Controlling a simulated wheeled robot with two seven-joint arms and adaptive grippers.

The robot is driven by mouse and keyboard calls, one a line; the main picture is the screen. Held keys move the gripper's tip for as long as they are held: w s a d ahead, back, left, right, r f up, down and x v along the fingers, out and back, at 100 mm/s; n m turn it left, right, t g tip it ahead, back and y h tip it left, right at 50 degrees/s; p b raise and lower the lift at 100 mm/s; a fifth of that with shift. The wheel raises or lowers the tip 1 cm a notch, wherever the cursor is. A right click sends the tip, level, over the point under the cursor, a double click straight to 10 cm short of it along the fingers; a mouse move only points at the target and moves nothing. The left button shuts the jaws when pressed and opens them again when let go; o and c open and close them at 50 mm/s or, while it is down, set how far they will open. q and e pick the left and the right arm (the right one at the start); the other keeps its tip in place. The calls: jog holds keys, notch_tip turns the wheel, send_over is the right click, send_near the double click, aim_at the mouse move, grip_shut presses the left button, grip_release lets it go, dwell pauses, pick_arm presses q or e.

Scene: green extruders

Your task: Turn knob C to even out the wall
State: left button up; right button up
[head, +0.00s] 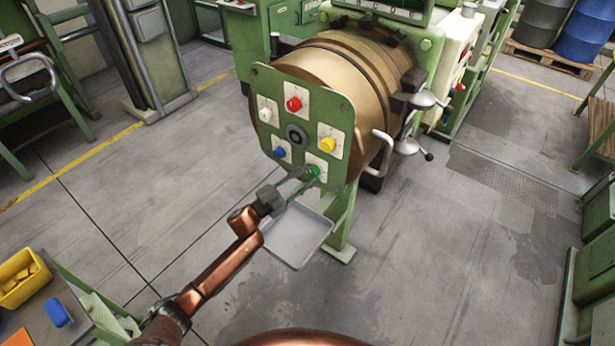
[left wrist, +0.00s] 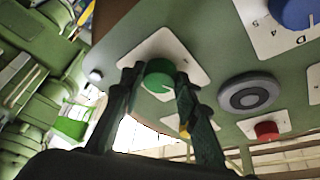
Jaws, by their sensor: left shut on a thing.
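A green panel (head: 315,105) stands at the front of a bronze barrel and carries several coloured knobs on white plates. My left gripper (head: 311,175) reaches the green knob (head: 314,172) at the panel's lower right. In the left wrist view, the gripper's two dark fingers (left wrist: 157,75) stand on either side of the green knob (left wrist: 159,72) and are shut on it. I cannot read a letter on its plate. A blue knob (left wrist: 297,12) has the letter D on its plate. My right gripper is not in view.
The panel also bears red (head: 293,104), white (head: 265,115) and yellow (head: 327,144) knobs around a dark hub (head: 296,134). A grey tray (head: 297,238) lies below the gripper. A curved handle (head: 383,150) sticks out at right. The floor at right is open.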

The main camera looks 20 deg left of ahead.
pick_arm(q)
jog(key=m, duration=0.1)
jog(key=m+g, duration=0.1)
jog(key=m, duration=0.1)
jog(key=m+g+p, duration=0.1)
jog(key=m, duration=0.1)
jog(key=shift+a+r, duration=0.1)
jog(key=shift+r, duration=0.15)
dwell(0.4)
jog(key=o, duration=1.1)
jog(key=v, duration=1.2)
jog(key=shift+r, duration=0.15)
